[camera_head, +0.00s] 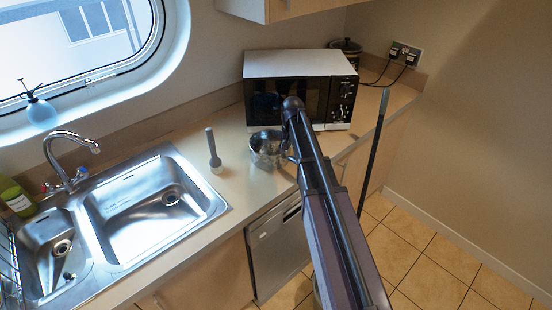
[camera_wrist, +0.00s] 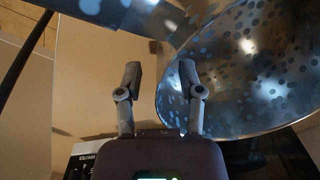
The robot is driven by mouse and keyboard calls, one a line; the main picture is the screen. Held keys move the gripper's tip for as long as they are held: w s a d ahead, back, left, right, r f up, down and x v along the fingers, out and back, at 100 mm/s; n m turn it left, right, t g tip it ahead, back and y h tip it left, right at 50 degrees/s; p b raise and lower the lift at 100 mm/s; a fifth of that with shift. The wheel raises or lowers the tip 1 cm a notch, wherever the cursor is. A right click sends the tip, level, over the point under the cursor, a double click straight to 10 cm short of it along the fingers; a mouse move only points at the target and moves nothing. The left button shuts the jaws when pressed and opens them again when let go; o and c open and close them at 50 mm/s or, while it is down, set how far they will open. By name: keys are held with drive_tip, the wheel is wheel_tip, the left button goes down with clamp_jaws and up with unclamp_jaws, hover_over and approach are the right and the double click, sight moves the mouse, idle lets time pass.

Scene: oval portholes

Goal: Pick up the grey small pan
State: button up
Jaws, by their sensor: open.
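The grey small pan (camera_head: 266,146) stands on the counter in front of the microwave, left of my arm's end. In the wrist view its shiny, speckled bowl (camera_wrist: 262,75) fills the upper right. My gripper (camera_wrist: 160,68) is open, with two fingers apart. The right finger overlaps the pan's bowl in the picture, and the left finger is outside it against the tan surface. I cannot tell whether either finger touches the pan. In the head view my arm hides most of the gripper.
The microwave (camera_head: 300,88) stands close behind the pan. A grey upright utensil (camera_head: 213,150) stands on the counter to the left, beside the sink (camera_head: 150,205). A dark pole (camera_head: 374,150) leans at the counter's right front. Bare counter lies between utensil and pan.

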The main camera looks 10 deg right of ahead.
drive_tip(key=shift+f, duration=0.15)
idle(0.5)
clamp_jaws()
